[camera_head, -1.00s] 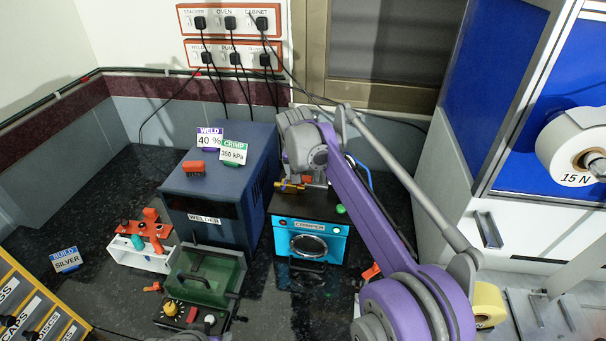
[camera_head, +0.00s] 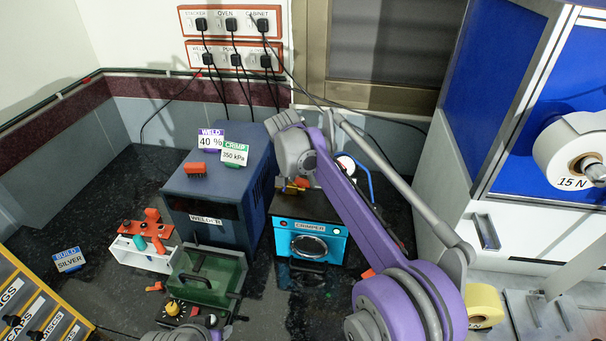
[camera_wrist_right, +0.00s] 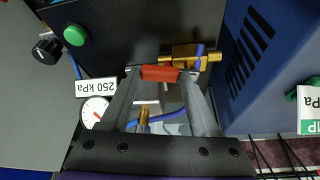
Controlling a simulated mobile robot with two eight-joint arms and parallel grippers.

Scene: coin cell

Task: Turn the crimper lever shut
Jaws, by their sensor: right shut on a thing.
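The crimper (camera_head: 308,243) is a black box with a cyan front and a round window, on the dark counter. Its red lever (camera_wrist_right: 160,73) sits beside a brass valve (camera_wrist_right: 185,60) in the right wrist view. My right gripper (camera_wrist_right: 160,76) is shut on the red lever, with one finger at each end. In the head view my right arm reaches over the crimper, and the brass valve (camera_head: 296,186) shows only in part beside the grey wrist. The left gripper is out of view; only a bit of my left arm shows at the bottom.
The blue welder (camera_head: 216,190) stands close at the crimper's left. A gauge (camera_wrist_right: 94,112) and a "250 kPa" label (camera_wrist_right: 96,88) are near the valve, with a blue hose. A green button (camera_wrist_right: 75,35) sits on the crimper. A "CRIMP 350 kPa" card (camera_head: 234,155) stands on the welder.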

